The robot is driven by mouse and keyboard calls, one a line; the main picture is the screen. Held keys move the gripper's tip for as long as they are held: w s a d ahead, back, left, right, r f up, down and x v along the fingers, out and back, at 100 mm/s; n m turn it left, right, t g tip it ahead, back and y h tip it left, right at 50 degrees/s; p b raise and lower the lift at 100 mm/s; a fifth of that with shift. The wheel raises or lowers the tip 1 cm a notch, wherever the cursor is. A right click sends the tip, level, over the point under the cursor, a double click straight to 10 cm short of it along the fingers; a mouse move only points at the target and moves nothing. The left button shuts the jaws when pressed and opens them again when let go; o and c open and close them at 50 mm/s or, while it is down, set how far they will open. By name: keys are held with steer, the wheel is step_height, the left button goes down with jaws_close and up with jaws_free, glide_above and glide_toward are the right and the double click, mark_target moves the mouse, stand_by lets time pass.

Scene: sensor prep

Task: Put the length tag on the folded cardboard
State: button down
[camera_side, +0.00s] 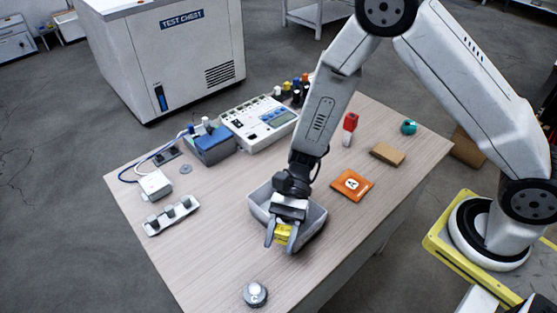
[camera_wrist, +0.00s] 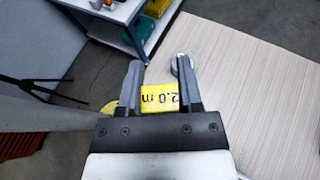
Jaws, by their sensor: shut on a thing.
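The length tag (camera_side: 282,233) is a small yellow block, held between the two fingers of my gripper (camera_side: 280,245). In the wrist view the tag (camera_wrist: 160,99) reads "2.0 m", upside down, between the fingers (camera_wrist: 159,68). My gripper is shut on it, over the grey open tray (camera_side: 312,222); I cannot tell how far above the tray floor it is. The folded cardboard (camera_side: 387,154) is a flat brown piece on the table to the upper right, apart from my gripper, with its top bare. It does not show in the wrist view.
An orange packet (camera_side: 351,185) marked "A" lies between tray and cardboard. A red-topped item (camera_side: 350,122) and a teal roll (camera_side: 408,127) stand near the cardboard. A metal knob-like weight (camera_side: 255,294) sits at the front. Instruments (camera_side: 258,122) fill the back left.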

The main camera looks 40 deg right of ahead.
steer(key=s+d+n+g+h, duration=0.3)
steer(key=s+d+n+h, duration=0.25)
steer(key=d, duration=0.55)
steer(key=s+d+n+g+h, duration=0.4)
steer(key=s+d+n+h, duration=0.15)
steer(key=d, duration=0.55)
steer(key=w+d+r+n+t+h, duration=0.1)
steer(key=d+n+t+h, duration=0.3)
steer(key=d, duration=0.7)
steer(key=w+d+r+n+t+h, duration=0.2)
steer(key=d+n+t+h, duration=0.3)
steer(key=d+n+h, duration=0.4)
steer(key=shift+w+d+r+n, duration=0.25)
steer(key=shift+w+d+n, duration=0.15)
steer(key=shift+d+n, duration=0.45)
steer(key=shift+d, duration=0.1)
